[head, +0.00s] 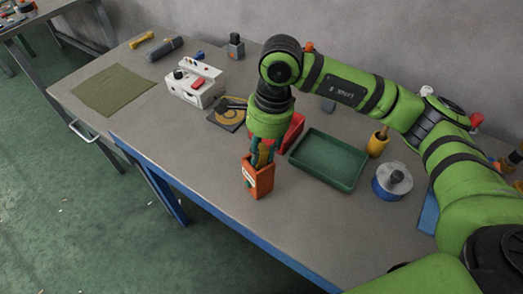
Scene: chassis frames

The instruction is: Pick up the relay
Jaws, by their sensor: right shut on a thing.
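The relay appears to be an upright orange block (262,183) with a white label on its left face, near the front edge of the table. My right gripper (261,157) points down over it and is shut on its upper part. The fingers hide some of its top. I cannot tell whether its bottom touches the table. My left gripper is not in view.
A green tray (329,184) is to the right, with a red bin (293,132) partly hidden behind my wrist. A white box with a red button (194,92) and a dark pad (227,121) lie left. A blue-and-white round container (380,190) stands right. The front-left tabletop is clear.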

